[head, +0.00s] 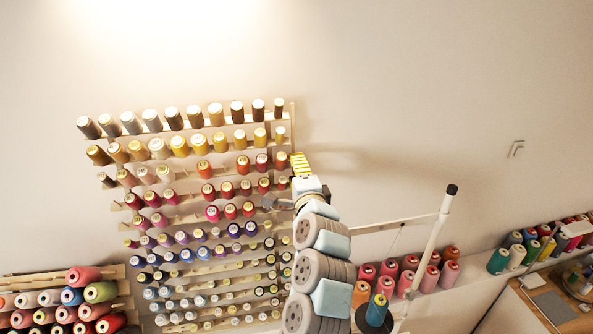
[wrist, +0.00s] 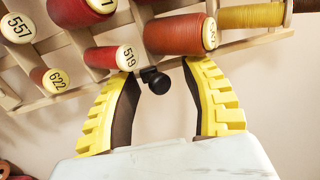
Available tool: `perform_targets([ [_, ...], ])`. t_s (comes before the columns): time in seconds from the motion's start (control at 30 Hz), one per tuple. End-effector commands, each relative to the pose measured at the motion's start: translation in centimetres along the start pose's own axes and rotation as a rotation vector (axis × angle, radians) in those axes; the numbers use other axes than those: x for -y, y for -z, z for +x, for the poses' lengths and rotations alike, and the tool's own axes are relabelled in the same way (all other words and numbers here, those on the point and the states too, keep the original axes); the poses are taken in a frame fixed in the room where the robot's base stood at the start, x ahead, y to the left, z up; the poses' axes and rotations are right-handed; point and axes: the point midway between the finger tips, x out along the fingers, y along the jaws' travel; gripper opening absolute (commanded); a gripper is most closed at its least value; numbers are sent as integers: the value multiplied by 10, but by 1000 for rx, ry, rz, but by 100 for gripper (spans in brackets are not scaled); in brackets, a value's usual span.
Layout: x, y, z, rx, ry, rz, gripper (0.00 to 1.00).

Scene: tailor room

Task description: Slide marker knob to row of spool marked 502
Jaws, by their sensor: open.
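A black marker knob (wrist: 155,82) shows in the wrist view, just below a rack rail. My gripper (wrist: 163,72) is open, with one yellow finger on each side of the knob; I cannot tell whether either finger touches it. A red spool marked 519 (wrist: 108,57) is just left of the knob. A larger red-brown spool (wrist: 178,34) is above right, its label too oblique to read surely. I read 502 on no spool. In the head view my gripper (head: 299,162) is at the right edge of the spool rack (head: 292,112), and the knob cannot be made out.
Spools marked 557 (wrist: 17,28) and 622 (wrist: 54,79) are at left in the wrist view. Rows of thread spools project from the wall rack. A white pole (head: 430,240) and red spools (head: 408,272) are at lower right.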

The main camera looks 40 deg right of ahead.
Motion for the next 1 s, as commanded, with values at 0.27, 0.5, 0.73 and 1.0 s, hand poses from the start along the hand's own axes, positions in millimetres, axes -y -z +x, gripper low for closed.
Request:
perform_targets([
  [0.27, 0, 0, 0, 0, 0, 0, 7],
  [0.5, 1, 0, 0, 0, 0, 0, 0],
  [0.73, 29, 0, 2, 0, 3, 0, 0],
  [1.0, 84, -1, 8, 1, 0, 0, 0],
])
